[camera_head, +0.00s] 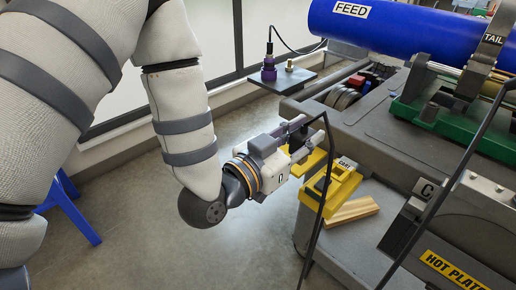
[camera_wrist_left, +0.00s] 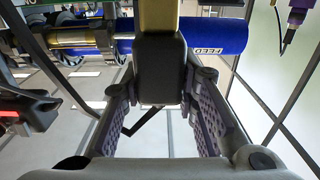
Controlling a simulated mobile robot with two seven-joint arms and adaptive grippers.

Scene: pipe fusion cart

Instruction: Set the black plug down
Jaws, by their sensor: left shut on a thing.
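My left gripper (camera_head: 300,136) is at mid-frame in the head view, beside the yellow holder on the cart's near left corner. In the head view the plug is mostly hidden by the fingers. I cannot tell whether the plug touches the yellow holder (camera_head: 334,186). My right gripper is in neither view.
A purple plug (camera_head: 268,70) stands on a small dark shelf (camera_head: 285,83) behind my gripper. A blue FEED pipe (camera_head: 400,32) lies across the cart. A wooden block (camera_head: 350,212) and a HOT PLATE unit (camera_head: 455,262) are to the right.

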